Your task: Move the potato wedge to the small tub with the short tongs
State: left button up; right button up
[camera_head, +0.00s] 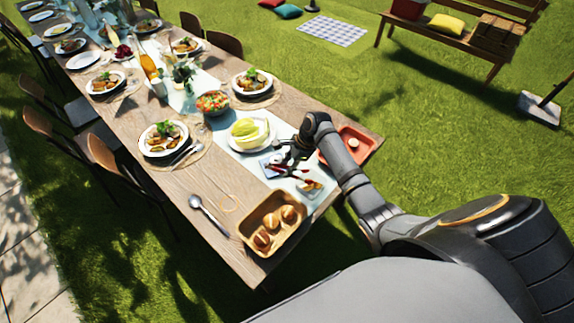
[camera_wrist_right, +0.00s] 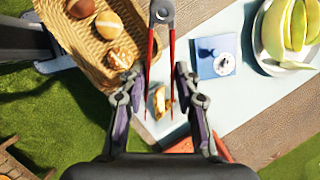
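Red short tongs (camera_wrist_right: 150,72) with a grey pivot (camera_wrist_right: 162,12) stand out between the fingers of my right gripper (camera_wrist_right: 158,75). The fingers are apart, one on each side of the tongs, with a small gap seeming to show on each side. The tongs also show in the head view (camera_head: 284,171), just below the right gripper (camera_head: 298,153). A small tan piece (camera_wrist_right: 158,100), seemingly the potato wedge, shows between the tong arms. A small round white thing (camera_wrist_right: 223,63) sits on a blue square; I cannot tell if it is the tub. My left gripper is out of view.
A wicker basket of rolls (camera_head: 272,247) stands at the table's near corner, beside a spoon (camera_head: 208,214). A plate with pale green wedges (camera_head: 249,134) is behind the tongs. An orange-red tray (camera_head: 368,152) is at the right edge. Plates and chairs line the table's far part.

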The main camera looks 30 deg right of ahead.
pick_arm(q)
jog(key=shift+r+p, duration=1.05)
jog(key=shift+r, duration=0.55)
pick_arm(e)
notch_tip(320, 180, up, 7)
jog(key=shift+f, duration=0.1)
